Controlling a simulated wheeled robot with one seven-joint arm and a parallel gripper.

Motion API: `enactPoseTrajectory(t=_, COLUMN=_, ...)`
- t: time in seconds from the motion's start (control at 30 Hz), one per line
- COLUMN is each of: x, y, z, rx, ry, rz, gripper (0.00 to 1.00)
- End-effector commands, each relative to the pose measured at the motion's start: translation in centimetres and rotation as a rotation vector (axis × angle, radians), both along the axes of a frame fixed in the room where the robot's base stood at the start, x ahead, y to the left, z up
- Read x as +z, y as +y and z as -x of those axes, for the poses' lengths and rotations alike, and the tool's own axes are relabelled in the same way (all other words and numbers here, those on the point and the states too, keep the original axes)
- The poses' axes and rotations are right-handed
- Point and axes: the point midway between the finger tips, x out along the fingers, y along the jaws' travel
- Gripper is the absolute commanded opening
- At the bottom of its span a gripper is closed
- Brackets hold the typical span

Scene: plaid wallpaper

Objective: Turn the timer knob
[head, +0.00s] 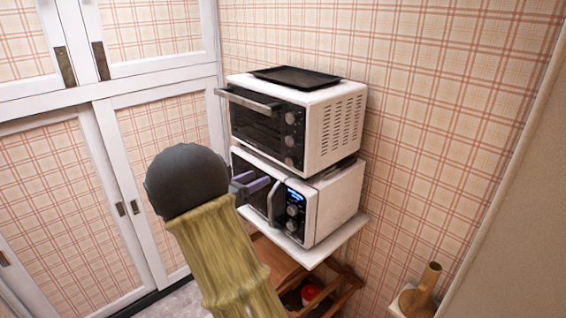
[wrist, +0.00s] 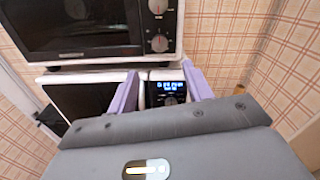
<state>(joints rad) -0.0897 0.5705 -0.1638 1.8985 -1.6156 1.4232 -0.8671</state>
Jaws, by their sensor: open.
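The upper toaster oven (head: 330,125) has a column of knobs, with its lowest knob (head: 289,161) near the bottom edge. Below it, the microwave (head: 335,205) has a lit blue display (head: 295,195) and round knobs (head: 293,210) under it. No label reading "timer" is legible. My gripper (head: 256,184) is in front of the microwave, partly hidden by my arm. In the wrist view, its lavender fingers (wrist: 160,72) are apart and empty. The microwave display (wrist: 170,86) and a knob (wrist: 171,99) show between them. An oven knob (wrist: 159,44) shows just above the fingertips.
A dark tray (head: 296,77) lies on the oven. The oven door handle (head: 250,100) and microwave handle (head: 273,204) stick out. A white shelf (head: 345,235) carries the microwave. White cabinets (head: 150,130) stand at left, and a wooden object (head: 421,290) is at lower right.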

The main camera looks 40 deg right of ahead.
Motion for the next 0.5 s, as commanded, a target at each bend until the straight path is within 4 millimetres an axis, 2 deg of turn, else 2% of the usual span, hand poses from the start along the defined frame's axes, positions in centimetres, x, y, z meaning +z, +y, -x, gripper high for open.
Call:
enactPoseTrajectory(t=0.1, x=0.3, y=-2.3, z=-0.1, rx=-0.004, ry=0.001, rz=0.000, gripper=0.50)
enactPoseTrajectory(t=0.5, x=0.3, y=-9.1, z=-0.7, rx=-0.003, ry=0.002, rz=0.000, gripper=0.50)
